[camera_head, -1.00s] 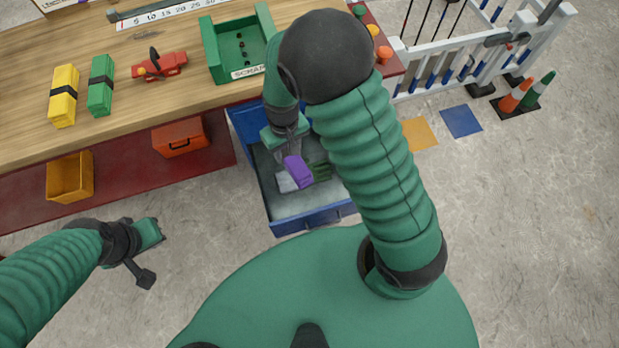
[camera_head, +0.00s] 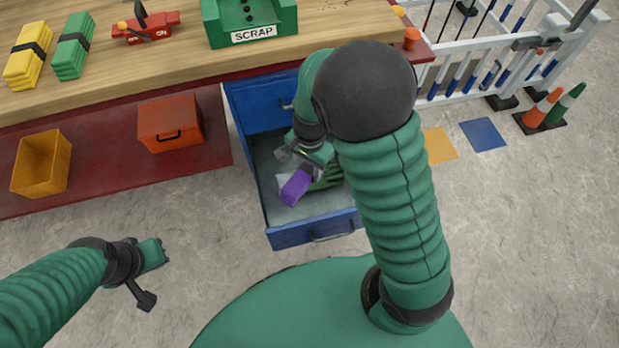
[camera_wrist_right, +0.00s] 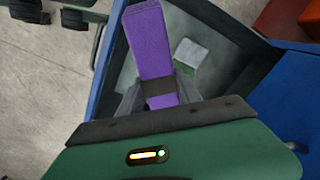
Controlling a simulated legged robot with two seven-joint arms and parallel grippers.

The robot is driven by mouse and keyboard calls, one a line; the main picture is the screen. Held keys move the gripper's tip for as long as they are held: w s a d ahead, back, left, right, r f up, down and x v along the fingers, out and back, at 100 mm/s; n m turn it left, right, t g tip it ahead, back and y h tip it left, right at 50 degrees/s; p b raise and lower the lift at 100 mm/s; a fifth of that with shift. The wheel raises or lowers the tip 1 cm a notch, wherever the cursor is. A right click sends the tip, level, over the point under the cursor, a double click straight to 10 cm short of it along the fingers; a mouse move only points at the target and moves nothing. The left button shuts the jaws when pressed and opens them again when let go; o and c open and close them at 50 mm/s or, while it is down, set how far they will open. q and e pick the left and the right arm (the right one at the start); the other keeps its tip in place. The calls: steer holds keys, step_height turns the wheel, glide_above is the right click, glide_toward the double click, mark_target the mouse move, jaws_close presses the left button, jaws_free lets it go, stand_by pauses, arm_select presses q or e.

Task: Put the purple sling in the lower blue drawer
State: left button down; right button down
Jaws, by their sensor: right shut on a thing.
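The purple sling (camera_head: 295,187) is a folded bundle with a dark band, held in my right gripper (camera_head: 309,167). In the right wrist view the sling (camera_wrist_right: 151,45) sticks out beyond the gripper's two fingers (camera_wrist_right: 158,92), which close on its banded part. The lower blue drawer (camera_head: 300,235) is pulled open, and the sling is over its inside, towards the left. I cannot tell whether the sling touches the drawer floor. My left gripper (camera_head: 150,265) is empty, low at the left, over the concrete floor; its finger opening is unclear.
A green item (camera_head: 325,178) and a pale item, partly hidden, lie in the drawer. A shut blue drawer front (camera_head: 268,105) is above it. An orange toolbox (camera_head: 170,125) and a yellow bin (camera_head: 42,163) stand on the red shelf. The workbench (camera_head: 330,25) carries a green scrap tray (camera_head: 222,30).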

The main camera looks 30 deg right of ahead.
steer(key=f+m, duration=0.1)
steer(key=s+d+f+m+b, duration=0.1)
steer(key=f+m, duration=0.1)
steer(key=f, duration=0.1)
steer(key=shift+s+d, duration=0.2)
steer(key=shift+s, duration=0.1)
steer(key=f+m+b, duration=0.1)
steer(key=f+b, duration=0.3)
steer(key=f, duration=0.2)
steer(key=s+d+f+m+b, duration=0.1)
steer(key=f+m+b, duration=0.1)
steer(key=f+b, duration=0.3)
steer(key=s+f+m+b, duration=0.1)
steer(key=f+m+b, duration=0.1)
steer(key=f+b, duration=0.3)
steer(key=shift+d+f, duration=0.2)
steer(key=shift+f, duration=0.65)
steer(key=shift+d+f, duration=0.15)
steer(key=shift+f, duration=0.7)
steer(key=shift+r, duration=0.15)
steer(key=c, duration=0.8)
jaws_free()
